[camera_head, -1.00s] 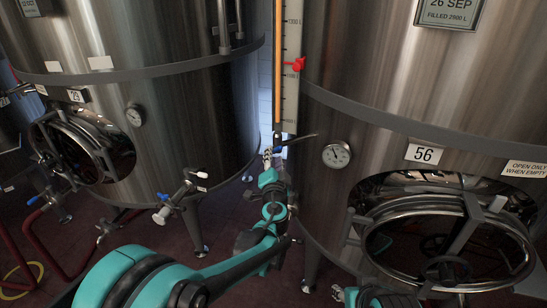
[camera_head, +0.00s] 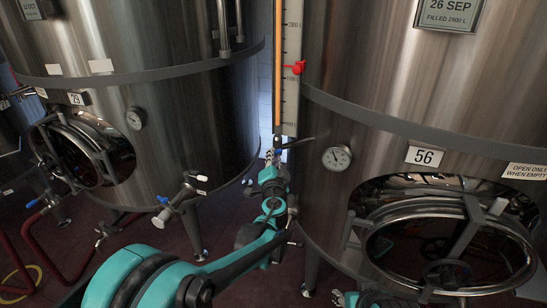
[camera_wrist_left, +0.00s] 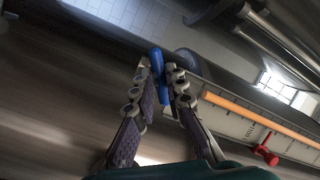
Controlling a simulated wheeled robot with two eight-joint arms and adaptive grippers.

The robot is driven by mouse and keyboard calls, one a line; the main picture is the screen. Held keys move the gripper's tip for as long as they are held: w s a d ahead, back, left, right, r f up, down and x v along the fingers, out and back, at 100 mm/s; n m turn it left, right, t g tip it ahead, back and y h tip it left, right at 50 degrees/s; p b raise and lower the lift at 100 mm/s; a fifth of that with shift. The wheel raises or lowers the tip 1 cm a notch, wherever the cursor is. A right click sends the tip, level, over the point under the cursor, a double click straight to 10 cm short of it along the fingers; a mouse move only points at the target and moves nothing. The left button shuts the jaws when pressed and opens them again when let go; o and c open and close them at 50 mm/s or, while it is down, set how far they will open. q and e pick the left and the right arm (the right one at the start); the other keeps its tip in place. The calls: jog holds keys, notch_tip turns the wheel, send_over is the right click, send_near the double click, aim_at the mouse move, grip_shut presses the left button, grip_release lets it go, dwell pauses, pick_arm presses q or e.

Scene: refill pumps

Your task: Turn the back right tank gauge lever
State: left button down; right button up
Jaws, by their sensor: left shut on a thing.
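The tank gauge (camera_head: 291,60) is an upright scale with an orange column and a red marker, beside the tank labelled 56 (camera_head: 395,80). My left gripper (camera_head: 274,155) is at the foot of this gauge, between two tanks. In the left wrist view, a blue lever (camera_wrist_left: 157,62) sits between the fingertips of my left gripper (camera_wrist_left: 159,80), which are shut on it. The gauge (camera_wrist_left: 260,125) with its red marker (camera_wrist_left: 266,150) runs off to the right there. In the head view the fingers hide most of the lever.
The tank labelled 29 (camera_head: 190,110) stands at left, with a blue-ended valve (camera_head: 181,198) in front. A round dial (camera_head: 337,158) and an oval hatch (camera_head: 450,250) are on tank 56. The gap between the tanks is narrow.

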pick_arm(q)
jog(key=shift+a+r+n+g+h+p, duration=0.1)
jog(key=shift+n+g+h+p, duration=0.45)
jog(key=shift+n, duration=0.9)
jog(key=shift+d+r+n+g+h+p, duration=0.15)
jog(key=shift+n+g+p, duration=0.35)
jog(key=shift+n+p, duration=0.85)
jog(key=shift+a+f+n+g+h+p, duration=0.15)
jog(key=shift+n+g+h+p, duration=0.35)
jog(key=shift+n, duration=1.1)
jog(key=shift+r, duration=0.1)
jog(key=c, duration=1.6)
grip_release()
jog(key=shift+o, duration=0.2)
